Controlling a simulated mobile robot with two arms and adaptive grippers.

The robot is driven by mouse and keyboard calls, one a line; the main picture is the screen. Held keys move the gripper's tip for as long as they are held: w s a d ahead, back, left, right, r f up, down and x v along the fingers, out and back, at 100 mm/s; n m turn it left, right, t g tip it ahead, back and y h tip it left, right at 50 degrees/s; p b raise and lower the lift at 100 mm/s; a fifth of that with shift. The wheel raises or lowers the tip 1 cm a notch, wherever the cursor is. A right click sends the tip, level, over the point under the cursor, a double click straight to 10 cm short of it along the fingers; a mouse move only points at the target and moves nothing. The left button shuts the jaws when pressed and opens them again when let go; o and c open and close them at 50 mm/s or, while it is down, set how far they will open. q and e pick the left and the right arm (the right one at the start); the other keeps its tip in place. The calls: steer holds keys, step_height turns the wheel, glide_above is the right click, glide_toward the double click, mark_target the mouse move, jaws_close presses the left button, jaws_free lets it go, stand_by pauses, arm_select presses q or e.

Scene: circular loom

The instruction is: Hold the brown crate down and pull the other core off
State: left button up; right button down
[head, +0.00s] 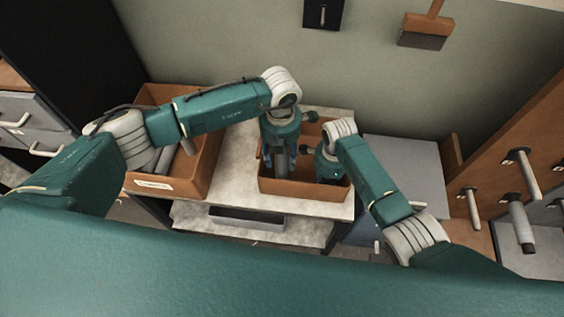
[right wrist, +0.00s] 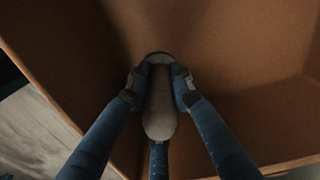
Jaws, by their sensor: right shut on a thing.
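The brown crate (head: 303,191) stands on the pale worktop, and both of my grippers reach into it. My left gripper (head: 281,165) points down in its left half; a grey piece shows below the fingers, and I cannot tell whether they hold it. My right gripper (head: 327,170) is low in the right half, its fingertips hidden in the head view. In the right wrist view my right gripper (right wrist: 160,88) is shut on a grey, rounded core (right wrist: 160,112) inside the crate (right wrist: 232,50). Whether the core touches the crate floor is unclear.
A second brown crate (head: 187,181) with grey cylinders inside stands to the left, under my left arm. Drawers (head: 30,122) are at the far left. A wooden panel with grey pegs (head: 523,174) stands at the right. A grey surface (head: 403,165) lies right of the worktop.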

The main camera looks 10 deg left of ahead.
arm_select(q)
jaws_close()
arm_select(e)
steer(key=shift+w, duration=0.1)
arm_select(q)
steer(key=shift+r, duration=0.7)
step_height(320, 180, up, 11)
stand_by(0.6)
steer(key=shift+w+r, duration=0.1)
step_height(320, 180, up, 8)
stand_by(1.0)
stand_by(0.4)
